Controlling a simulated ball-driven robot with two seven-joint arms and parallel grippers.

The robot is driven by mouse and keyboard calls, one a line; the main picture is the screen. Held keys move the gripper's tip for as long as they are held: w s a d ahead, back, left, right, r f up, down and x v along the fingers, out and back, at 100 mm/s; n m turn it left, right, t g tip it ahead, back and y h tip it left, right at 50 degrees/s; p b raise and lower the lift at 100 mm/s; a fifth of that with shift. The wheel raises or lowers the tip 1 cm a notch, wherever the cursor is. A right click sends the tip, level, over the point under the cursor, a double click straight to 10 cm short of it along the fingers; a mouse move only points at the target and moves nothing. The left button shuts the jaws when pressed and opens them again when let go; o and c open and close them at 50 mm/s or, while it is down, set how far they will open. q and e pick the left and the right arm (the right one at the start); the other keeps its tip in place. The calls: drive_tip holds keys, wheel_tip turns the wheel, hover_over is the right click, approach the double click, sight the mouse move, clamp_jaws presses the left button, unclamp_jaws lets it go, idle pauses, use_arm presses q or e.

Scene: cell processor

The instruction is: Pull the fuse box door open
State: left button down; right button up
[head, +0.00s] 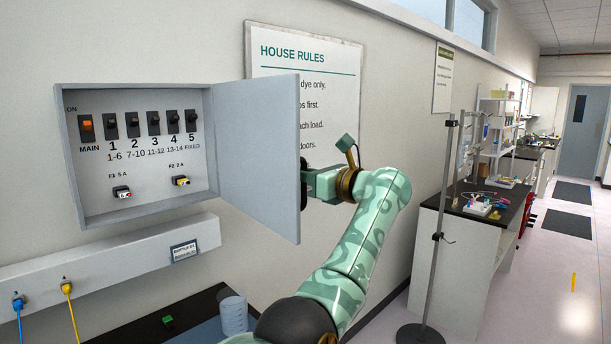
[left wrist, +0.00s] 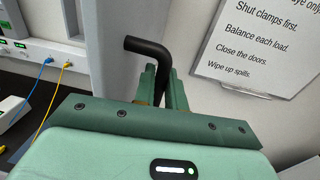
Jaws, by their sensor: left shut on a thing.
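The grey fuse box (head: 72,150) is on the wall, with its door (head: 258,150) swung open to the right. Its inside shows a row of black switches, an orange MAIN switch (head: 87,126) and two fuse plugs. My left gripper (head: 310,187) is at the outer face of the door, near its free edge, and partly hidden by it. In the left wrist view, the left gripper (left wrist: 166,88) is shut on the black bent door handle (left wrist: 148,46). My right gripper is not in view.
A HOUSE RULES sign (head: 330,65) hangs on the wall behind the door. Below the box is a grey trunking (head: 120,255) with blue and yellow cables. A beaker (head: 233,313) stands below my arm. A metal stand (head: 435,240) and bench are to the right.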

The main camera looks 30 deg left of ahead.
use_arm(q)
drive_tip(key=c, duration=1.8)
unclamp_jaws()
drive_tip(key=shift+a, duration=0.15)
drive_tip(key=shift+s, duration=0.1)
drive_tip(key=shift+b+v, duration=0.6)
drive_tip(key=shift+v, duration=7.55)
